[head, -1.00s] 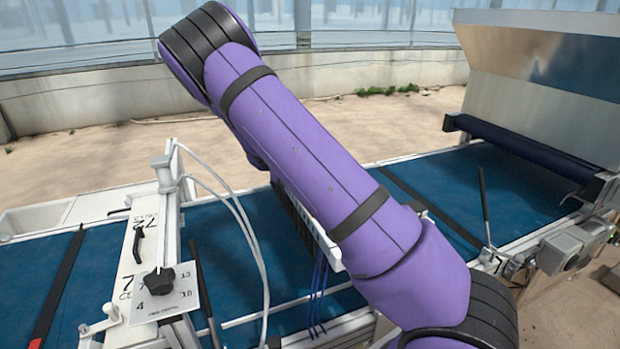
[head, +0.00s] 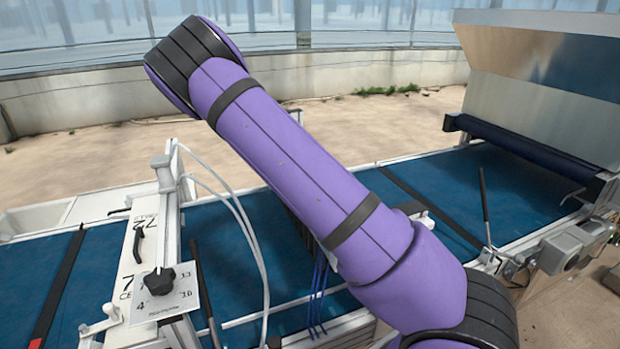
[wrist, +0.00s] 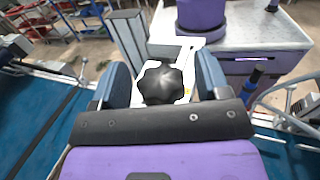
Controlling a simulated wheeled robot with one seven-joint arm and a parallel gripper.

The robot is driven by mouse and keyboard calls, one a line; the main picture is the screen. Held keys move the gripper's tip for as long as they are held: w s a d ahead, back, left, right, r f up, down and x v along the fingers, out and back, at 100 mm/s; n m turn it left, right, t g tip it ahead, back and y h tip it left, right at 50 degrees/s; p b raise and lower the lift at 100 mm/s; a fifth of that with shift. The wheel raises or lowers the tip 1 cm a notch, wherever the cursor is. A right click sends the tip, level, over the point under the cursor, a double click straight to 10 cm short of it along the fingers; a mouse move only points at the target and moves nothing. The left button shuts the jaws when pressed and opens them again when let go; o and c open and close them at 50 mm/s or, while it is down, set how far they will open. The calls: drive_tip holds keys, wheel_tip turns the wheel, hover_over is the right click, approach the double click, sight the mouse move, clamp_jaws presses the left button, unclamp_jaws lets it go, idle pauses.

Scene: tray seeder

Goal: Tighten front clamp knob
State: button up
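A black lobed knob (wrist: 161,83) sits on a white bracket (wrist: 180,52) in the middle of the wrist view. My gripper (wrist: 163,74) has its two blue fingers on either side of this knob. Gaps show between the knob and both fingers, so the gripper looks open around it, not pressed on it. In the head view my arm hides the gripper and this knob. Another black knob (head: 158,282) is in plain sight there, on a numbered plate (head: 182,296) at lower left, with no gripper at it.
A blue belt (head: 235,230) runs across the head view, with a metal hopper (head: 545,60) at upper right. White hoses (head: 245,220) arch beside the white frame (head: 125,270). A grey upright post (wrist: 128,38) stands behind the bracket in the wrist view.

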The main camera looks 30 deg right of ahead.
drive_tip(key=shift+r, duration=1.8)
drive_tip(key=s+a+r, duration=0.1)
drive_tip(key=s+a, duration=0.2)
drive_tip(key=s, duration=1.2)
drive_tip(key=shift+s+r, duration=0.2)
drive_tip(key=shift+s, duration=0.15)
